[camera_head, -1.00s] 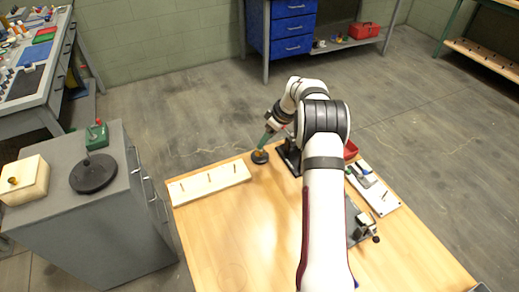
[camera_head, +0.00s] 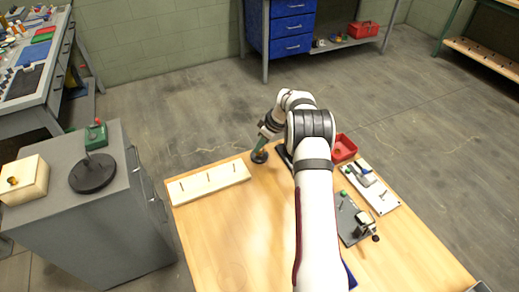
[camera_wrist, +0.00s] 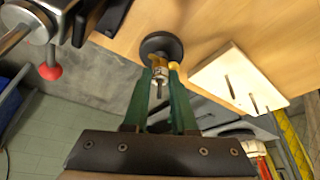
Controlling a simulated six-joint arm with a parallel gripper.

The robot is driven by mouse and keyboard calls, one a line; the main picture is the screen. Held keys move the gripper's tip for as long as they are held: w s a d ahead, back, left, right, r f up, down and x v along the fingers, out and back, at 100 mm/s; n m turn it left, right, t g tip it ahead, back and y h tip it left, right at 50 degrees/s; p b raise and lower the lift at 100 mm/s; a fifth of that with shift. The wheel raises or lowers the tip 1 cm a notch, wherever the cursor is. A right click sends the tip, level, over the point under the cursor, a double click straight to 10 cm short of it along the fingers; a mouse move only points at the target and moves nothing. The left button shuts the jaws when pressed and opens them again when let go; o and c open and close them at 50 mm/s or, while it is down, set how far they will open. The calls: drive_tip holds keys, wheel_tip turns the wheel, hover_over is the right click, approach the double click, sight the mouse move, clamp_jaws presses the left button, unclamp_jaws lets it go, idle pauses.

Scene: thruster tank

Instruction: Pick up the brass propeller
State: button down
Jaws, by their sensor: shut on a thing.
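The brass propeller (camera_wrist: 173,66) shows in the wrist view as brass-coloured parts around a silver hub, at the tips of my gripper. My gripper (camera_wrist: 160,72) has two green fingers and is shut on the propeller, with a thin shaft pointing back between them. Just beyond it is a round black base (camera_wrist: 161,43) on the table; I cannot tell whether the propeller still touches it. In the head view my gripper (camera_head: 262,147) is over the same black base (camera_head: 259,157) at the table's far edge, and the propeller is mostly hidden by the fingers.
A white slotted board (camera_head: 208,184) lies left of the gripper. To the right are a red bin (camera_head: 343,148), a white fixture board (camera_head: 370,188) and a dark plate with a clamp (camera_head: 355,219). The wooden table's left front (camera_head: 235,240) is clear.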

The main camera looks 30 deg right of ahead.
wheel_tip(320, 180, up, 10)
idle(0.5)
